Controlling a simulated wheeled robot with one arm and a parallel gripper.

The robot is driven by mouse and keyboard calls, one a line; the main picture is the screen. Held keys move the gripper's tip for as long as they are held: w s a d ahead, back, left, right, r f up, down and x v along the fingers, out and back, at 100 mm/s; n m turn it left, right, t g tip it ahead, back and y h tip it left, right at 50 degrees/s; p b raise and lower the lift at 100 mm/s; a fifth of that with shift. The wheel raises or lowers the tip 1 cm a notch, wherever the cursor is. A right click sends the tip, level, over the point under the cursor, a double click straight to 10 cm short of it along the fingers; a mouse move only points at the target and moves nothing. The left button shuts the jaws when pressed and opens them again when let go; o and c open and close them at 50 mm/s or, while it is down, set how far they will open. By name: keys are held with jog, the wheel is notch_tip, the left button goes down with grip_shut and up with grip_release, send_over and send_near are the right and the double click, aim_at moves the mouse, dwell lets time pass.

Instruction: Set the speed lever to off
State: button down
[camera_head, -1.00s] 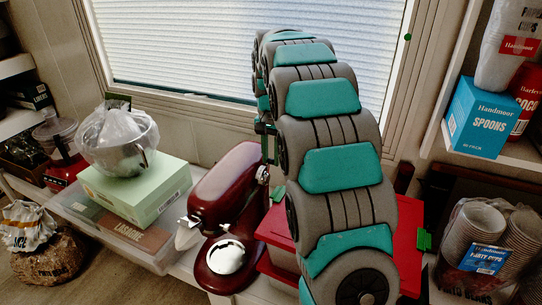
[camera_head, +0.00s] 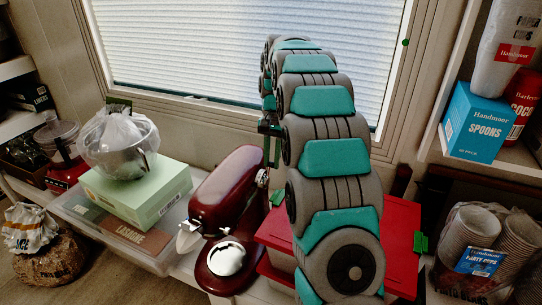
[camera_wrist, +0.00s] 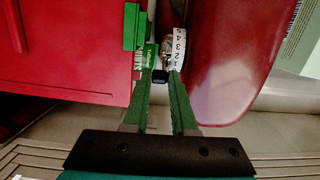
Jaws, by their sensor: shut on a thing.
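The stand mixer (camera_head: 228,187) is dark red with a silver disc at its base. It stands in the middle of the counter, and its smooth red side (camera_wrist: 226,50) fills the right of the wrist view. A white numbered speed dial (camera_wrist: 178,47) sits on that side. The small dark knob of the speed lever (camera_wrist: 160,77) lies below the dial. My gripper (camera_wrist: 163,80) has its green fingers closed around the knob at their tips. In the head view my arm partly hides the gripper beside the mixer. The lever's exact setting cannot be read.
A red lidded bin (camera_head: 398,235) with green clips stands close right of the mixer; its lid (camera_wrist: 65,50) is close left of my fingers. A pale green box (camera_head: 140,195) carrying a metal bowl (camera_head: 122,162) stands left. A window is behind.

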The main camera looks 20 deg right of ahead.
jog(key=shift+w+d+f+g+y+p, duration=0.4)
jog(key=shift+g+y+p, duration=0.3)
jog(key=shift+p, duration=0.35)
jog(key=shift+w+r, duration=0.1)
jog(key=c, duration=1)
grip_release()
jog(key=s+a+r+b, duration=0.1)
jog(key=s+r, duration=0.1)
jog(key=s, duration=0.6)
jog(key=s+a+r+b, duration=0.1)
jog(key=s+a+r, duration=0.1)
jog(key=s, duration=0.5)
jog(key=shift+s+a+r, duration=0.2)
jog(key=shift+s+r, duration=0.2)
jog(key=shift+r, duration=0.1)
jog(key=shift+a, duration=0.1)
